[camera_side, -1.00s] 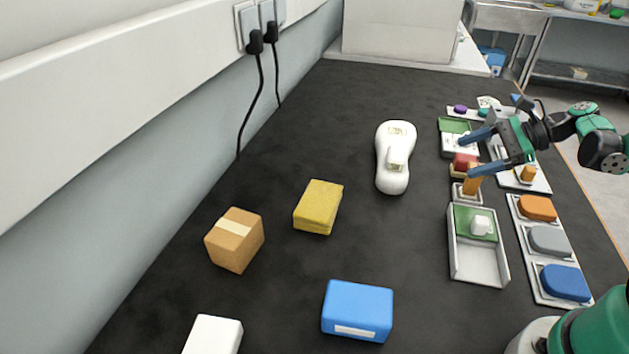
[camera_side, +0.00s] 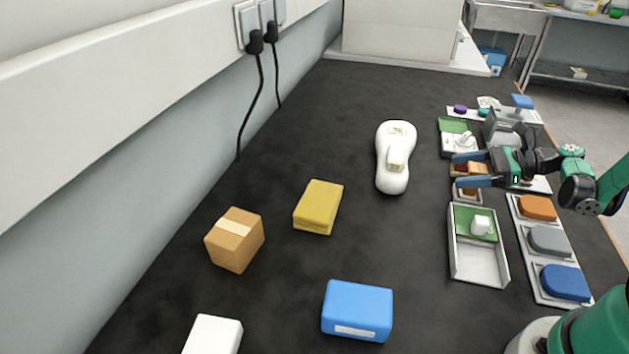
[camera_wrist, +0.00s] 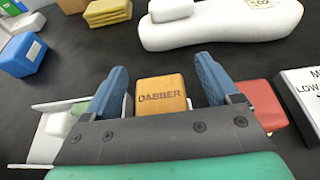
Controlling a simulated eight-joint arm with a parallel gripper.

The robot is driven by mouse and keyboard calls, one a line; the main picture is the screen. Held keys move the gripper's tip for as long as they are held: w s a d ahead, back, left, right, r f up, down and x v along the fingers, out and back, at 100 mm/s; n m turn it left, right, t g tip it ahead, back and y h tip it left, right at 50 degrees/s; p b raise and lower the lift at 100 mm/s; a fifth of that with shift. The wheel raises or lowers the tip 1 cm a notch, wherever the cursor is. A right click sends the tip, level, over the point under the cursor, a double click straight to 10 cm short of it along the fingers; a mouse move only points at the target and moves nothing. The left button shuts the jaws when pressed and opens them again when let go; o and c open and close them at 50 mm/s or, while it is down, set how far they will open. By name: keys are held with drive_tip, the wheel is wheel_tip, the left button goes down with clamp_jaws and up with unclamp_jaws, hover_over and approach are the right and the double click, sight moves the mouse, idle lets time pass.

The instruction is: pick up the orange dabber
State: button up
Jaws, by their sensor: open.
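The orange dabber (camera_wrist: 162,97), a block lettered DABBER, stands between my gripper's two blue fingers in the wrist view. A gap shows on each side of it. In the side view its orange block (camera_side: 478,168) shows between the fingers, partly hidden by them. My gripper (camera_wrist: 163,68) is open around the dabber and holds nothing. In the side view my gripper (camera_side: 449,169) points left over the row of small trays. The dabber's lower part is hidden.
A red block (camera_wrist: 265,103) sits just right of the right finger in the wrist view. A white tray with a green pad (camera_side: 478,262) lies nearer the side camera. Orange, grey and blue pads (camera_side: 548,240) lie to its right. A white shoe-shaped form (camera_side: 393,165) stands left.

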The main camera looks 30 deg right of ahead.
clamp_jaws()
